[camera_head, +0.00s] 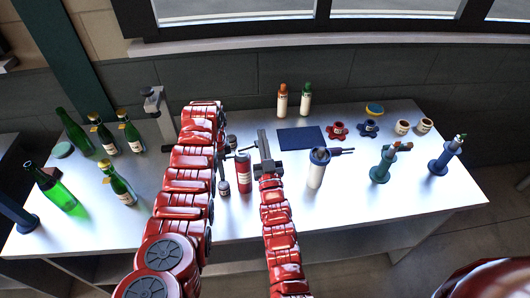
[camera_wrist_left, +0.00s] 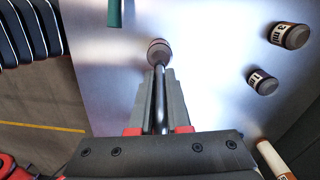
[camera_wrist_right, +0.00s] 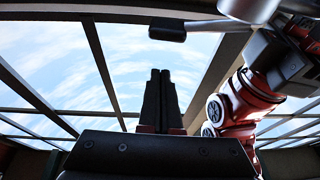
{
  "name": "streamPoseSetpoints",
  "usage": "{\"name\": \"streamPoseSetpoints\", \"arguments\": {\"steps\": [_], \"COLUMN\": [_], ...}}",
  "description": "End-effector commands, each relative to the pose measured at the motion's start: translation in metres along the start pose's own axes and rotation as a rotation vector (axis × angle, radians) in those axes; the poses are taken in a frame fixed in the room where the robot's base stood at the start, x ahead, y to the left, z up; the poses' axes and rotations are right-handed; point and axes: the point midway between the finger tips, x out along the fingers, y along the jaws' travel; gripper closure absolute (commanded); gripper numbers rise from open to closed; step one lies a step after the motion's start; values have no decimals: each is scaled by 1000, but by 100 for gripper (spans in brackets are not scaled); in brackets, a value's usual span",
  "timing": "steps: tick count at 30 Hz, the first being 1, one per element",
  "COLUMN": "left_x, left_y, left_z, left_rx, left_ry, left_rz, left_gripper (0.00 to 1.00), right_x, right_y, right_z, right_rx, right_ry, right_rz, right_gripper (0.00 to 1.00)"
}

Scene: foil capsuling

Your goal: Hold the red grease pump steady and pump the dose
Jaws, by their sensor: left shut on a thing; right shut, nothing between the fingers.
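The red grease pump (camera_head: 244,174) stands upright on the table in the head view, a red cylinder with a pale label and dark top. My left gripper (camera_head: 221,152) is beside it on the left, largely hidden by my arm. In the left wrist view its fingers (camera_wrist_left: 155,98) are shut on a thin metal rod (camera_wrist_left: 160,92); whether this is part of the pump I cannot tell. My right gripper (camera_head: 263,138) is right of the pump, empty. In the right wrist view its fingers (camera_wrist_right: 159,92) are shut, below a lever with a dark grip (camera_wrist_right: 167,28).
A white pump (camera_head: 316,175) stands to the right. Green bottles (camera_head: 75,132) crowd the left. A blue mat (camera_head: 300,139) lies behind. The front right tabletop is clear.

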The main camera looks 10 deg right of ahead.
Motion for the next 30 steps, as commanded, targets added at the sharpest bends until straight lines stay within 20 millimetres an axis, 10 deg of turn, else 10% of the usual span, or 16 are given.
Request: {"name": "streamPoseSetpoints", "arguments": {"steps": [20,30], "left_x": [0,0], "left_y": [0,0], "left_z": [0,0], "left_rx": [-1,-1], "left_ry": [0,0], "left_rz": [-1,-1], "left_gripper": [100,100], "right_x": [-14,-23], "right_y": [0,4], "right_z": [34,57], "right_rx": [3,285], "right_ry": [-5,-9], "right_rz": [0,100], "right_gripper": [100,100]}}
